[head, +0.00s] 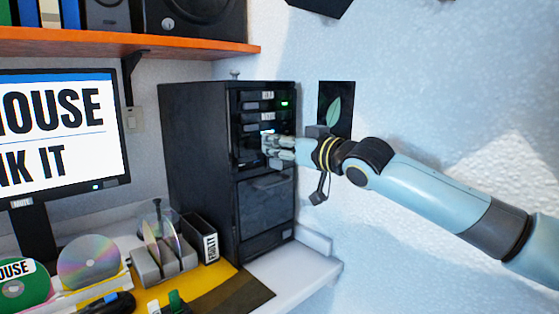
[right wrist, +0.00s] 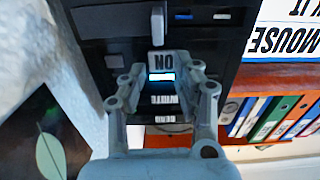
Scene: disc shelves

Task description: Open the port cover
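The black computer tower (head: 200,160) stands on the desk against the wall. I cannot tell for certain which part of its front is the port cover. My right gripper (head: 268,146) is at the upper front of the tower. A grey upright tab (right wrist: 158,22) and small blue slots (right wrist: 183,15) show beyond the fingertips. My left gripper is not in view.
A monitor (head: 60,140) stands left of the tower. An orange shelf (head: 110,42) hangs above. Discs (head: 88,262), a grey disc rack (head: 165,264) and a black bin (head: 205,238) crowd the desk. The wall is close on the right, with a black leaf plaque (head: 337,100).

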